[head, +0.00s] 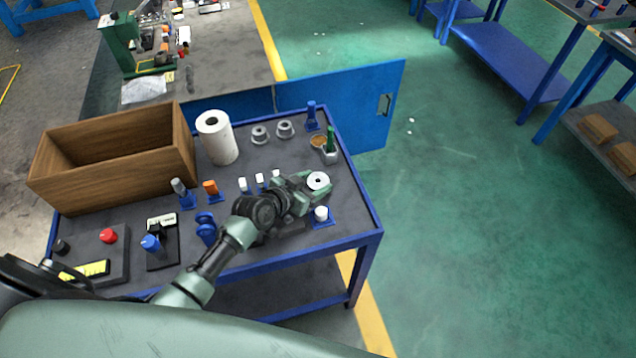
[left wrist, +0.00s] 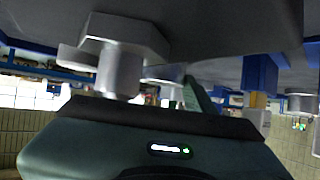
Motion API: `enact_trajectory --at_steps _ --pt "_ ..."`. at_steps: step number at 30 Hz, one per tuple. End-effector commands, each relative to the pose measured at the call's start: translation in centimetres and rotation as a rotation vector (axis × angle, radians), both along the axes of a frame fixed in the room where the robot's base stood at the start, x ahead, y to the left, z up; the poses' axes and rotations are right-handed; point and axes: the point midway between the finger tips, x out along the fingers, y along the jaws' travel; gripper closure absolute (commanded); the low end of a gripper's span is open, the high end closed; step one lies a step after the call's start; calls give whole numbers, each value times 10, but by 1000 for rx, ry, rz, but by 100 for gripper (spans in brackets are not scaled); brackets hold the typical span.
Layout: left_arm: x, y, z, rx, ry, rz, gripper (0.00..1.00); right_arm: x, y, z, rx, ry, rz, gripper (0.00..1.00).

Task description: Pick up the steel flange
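Two grey steel flanges, one on the left (head: 260,136) and one on the right (head: 285,129), stand at the back of the blue-framed table (head: 345,205), right of the paper roll. My left gripper (head: 308,187) is low over the table's right part, in front of them. A pale round piece with a dark centre (head: 318,181) shows at its tip; I cannot tell whether it is held. In the left wrist view, a grey flange-shaped piece (left wrist: 122,70) with a wide plate and round hub is close to the gripper. The fingers are not clear. My right gripper is not in view.
A wooden box (head: 115,180) and a paper roll (head: 222,145) stand at the back left. Several small white pieces and blue stands (head: 323,217) surround the gripper. A green-topped holder (head: 330,146) and a blue stand (head: 312,117) are near the back right corner. Open floor lies right.

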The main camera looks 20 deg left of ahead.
Motion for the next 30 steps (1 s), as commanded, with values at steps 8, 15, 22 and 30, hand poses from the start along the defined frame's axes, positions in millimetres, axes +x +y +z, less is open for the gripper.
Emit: enact_trajectory --at_steps 8,15,22,30 --pt "1 0 2 0 -5 1 100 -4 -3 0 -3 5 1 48" --pt "2 0 13 0 -8 1 100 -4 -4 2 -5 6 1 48" --pt "2 0 57 -1 -11 -1 100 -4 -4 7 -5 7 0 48" --pt "2 0 135 0 -12 -2 100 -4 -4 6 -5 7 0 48"
